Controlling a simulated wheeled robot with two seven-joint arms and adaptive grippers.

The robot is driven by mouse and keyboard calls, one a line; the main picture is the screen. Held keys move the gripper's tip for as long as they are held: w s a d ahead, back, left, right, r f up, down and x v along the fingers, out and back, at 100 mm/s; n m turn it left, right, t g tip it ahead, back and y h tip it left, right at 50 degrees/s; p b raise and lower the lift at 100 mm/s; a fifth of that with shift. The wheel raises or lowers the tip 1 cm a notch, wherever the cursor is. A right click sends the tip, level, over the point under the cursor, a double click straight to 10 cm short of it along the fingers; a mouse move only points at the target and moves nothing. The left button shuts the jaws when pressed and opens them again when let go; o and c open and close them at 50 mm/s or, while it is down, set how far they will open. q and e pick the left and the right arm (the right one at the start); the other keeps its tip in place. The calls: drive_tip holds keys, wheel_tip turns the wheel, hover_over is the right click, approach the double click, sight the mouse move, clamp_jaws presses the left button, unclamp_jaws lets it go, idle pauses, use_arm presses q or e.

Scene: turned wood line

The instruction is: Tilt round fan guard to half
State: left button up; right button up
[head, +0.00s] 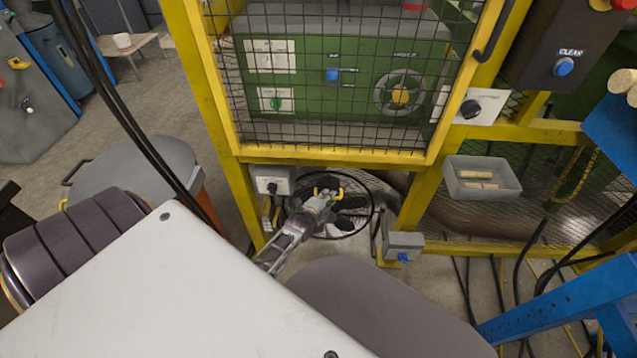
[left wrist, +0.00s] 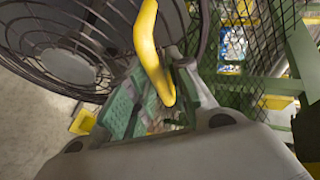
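The round fan guard (head: 347,231) is a dark wire cage low behind the yellow frame, under the mesh door. In the left wrist view, its rings and round hub (left wrist: 68,66) fill the upper left. A yellow curved handle (left wrist: 148,42) shows at the guard's edge. My left gripper (head: 328,190) is at the upper part of the guard, at the handle. In the left wrist view, the handle runs down between the green-padded fingers (left wrist: 155,108). Their contact with the handle is unclear, so I cannot tell whether they are closed on it. My right gripper is not in view.
A yellow frame post (head: 217,135) stands left of the fan, with a grey switch box (head: 272,180) beside it. Another grey box (head: 403,245) is low at the right. A grey bin (head: 482,171) hangs farther right. Cables run along the floor.

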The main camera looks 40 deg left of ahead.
use_arm(q)
drive_tip(key=v, duration=1.1)
drive_tip(key=shift+s, duration=0.2)
drive_tip(key=shift+d+r, duration=0.1)
drive_tip(key=shift+n, duration=0.3)
idle(0.6)
